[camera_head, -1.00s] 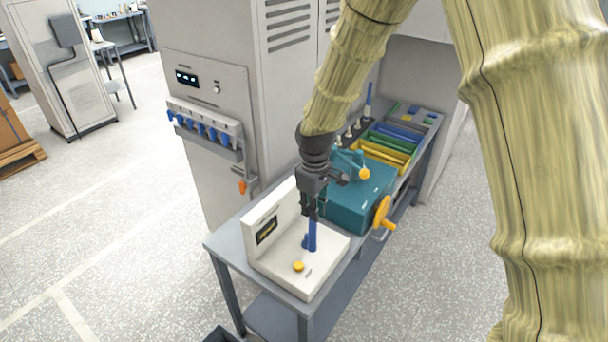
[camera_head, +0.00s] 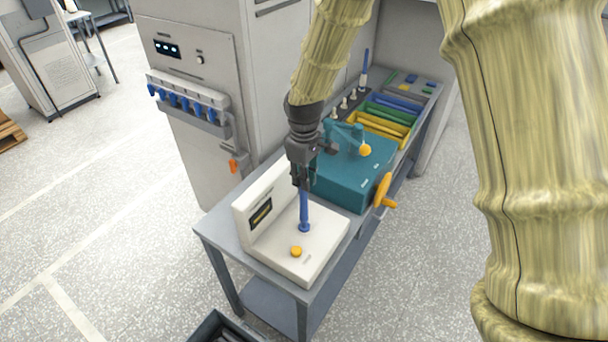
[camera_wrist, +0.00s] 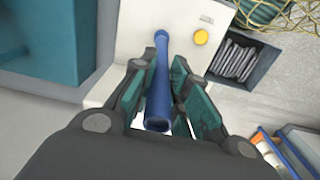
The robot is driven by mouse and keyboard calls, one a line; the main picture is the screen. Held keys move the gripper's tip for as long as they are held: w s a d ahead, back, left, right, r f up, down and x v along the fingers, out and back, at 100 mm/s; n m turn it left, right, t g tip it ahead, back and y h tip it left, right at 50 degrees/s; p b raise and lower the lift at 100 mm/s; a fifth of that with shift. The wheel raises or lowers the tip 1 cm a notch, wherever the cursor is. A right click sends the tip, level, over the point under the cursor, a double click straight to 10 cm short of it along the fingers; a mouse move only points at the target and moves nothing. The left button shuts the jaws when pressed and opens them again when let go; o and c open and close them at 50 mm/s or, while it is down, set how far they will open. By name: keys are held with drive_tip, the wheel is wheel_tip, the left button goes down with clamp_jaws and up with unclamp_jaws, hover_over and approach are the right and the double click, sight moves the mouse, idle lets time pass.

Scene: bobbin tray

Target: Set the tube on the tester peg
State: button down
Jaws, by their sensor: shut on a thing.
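The blue tube (camera_head: 304,206) stands about upright over the white tester (camera_head: 325,243). My gripper (camera_head: 302,186) is shut on its upper part. The wrist view also shows the tube (camera_wrist: 159,90) between the two fingers, its near open end towards the camera. The tube's lower end meets a wider blue base (camera_head: 304,228) on the tester's top. In the wrist view this blue base (camera_wrist: 185,51) lies at the tube's far end. The peg itself is hidden, and I cannot tell whether the tube is around it or how far down it sits.
The tester has a yellow button (camera_head: 296,251) in front of the tube and a display panel (camera_head: 260,213) on its left. A teal machine (camera_head: 350,178) with a yellow handwheel (camera_head: 383,189) stands close behind. A dark bin (camera_head: 222,328) is on the floor.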

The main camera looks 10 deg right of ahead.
sight(304, 194)
wheel_tip(304, 194, down, 2)
drive_tip(key=shift+s+b, duration=0.15)
drive_tip(key=shift+b, duration=0.4)
drive_tip(key=shift+s+r, duration=0.1)
drive_tip(key=shift+p, duration=0.5)
idle(0.8)
drive_tip(key=shift+f, duration=0.65)
idle(0.5)
drive_tip(key=c, duration=1.7)
unclamp_jaws()
